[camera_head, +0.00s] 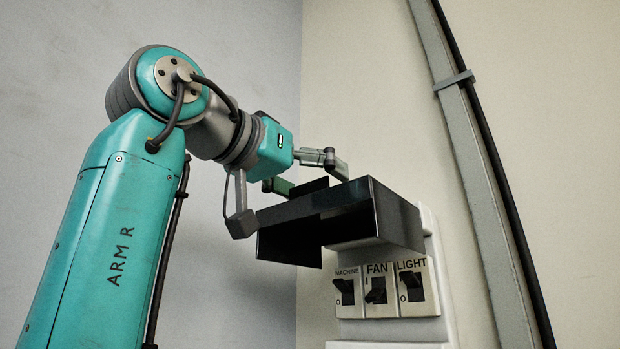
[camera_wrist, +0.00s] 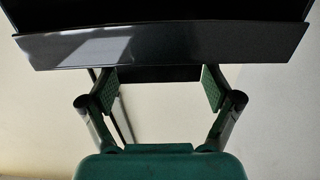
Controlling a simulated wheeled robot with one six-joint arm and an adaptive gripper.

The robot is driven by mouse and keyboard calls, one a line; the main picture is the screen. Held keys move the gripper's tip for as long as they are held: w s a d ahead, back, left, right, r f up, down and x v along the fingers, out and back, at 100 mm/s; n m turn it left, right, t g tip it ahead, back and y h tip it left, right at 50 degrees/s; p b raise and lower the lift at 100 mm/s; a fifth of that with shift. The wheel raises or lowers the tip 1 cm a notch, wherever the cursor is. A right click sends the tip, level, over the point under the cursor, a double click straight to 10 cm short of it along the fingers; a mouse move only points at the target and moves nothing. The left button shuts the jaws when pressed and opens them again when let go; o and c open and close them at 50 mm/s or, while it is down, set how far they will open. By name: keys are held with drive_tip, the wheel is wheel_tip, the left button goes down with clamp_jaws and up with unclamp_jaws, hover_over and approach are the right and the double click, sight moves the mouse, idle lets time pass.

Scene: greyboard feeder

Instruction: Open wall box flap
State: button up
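The pale wall box (camera_head: 436,284) is on the right in the head view, with switches labelled MACHINE, FAN and LIGHT uncovered. Its dark flap (camera_head: 402,220) is raised and juts out above the switches. My gripper (camera_head: 308,177) is at the flap's upper side, its fingers spread. In the wrist view the glossy dark flap (camera_wrist: 170,46) spans the top. There the two fingertips (camera_wrist: 158,88) stand wide apart just below its edge, with nothing gripped between them. I cannot tell whether a finger touches the flap.
A grey conduit (camera_head: 462,150) with a dark cable runs down the wall to the right of the box. The wall corner is behind my arm. The wall above the flap is bare.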

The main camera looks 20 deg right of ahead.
drive_tip(key=shift+a, duration=0.1)
drive_tip(key=v, duration=1.2)
idle(0.6)
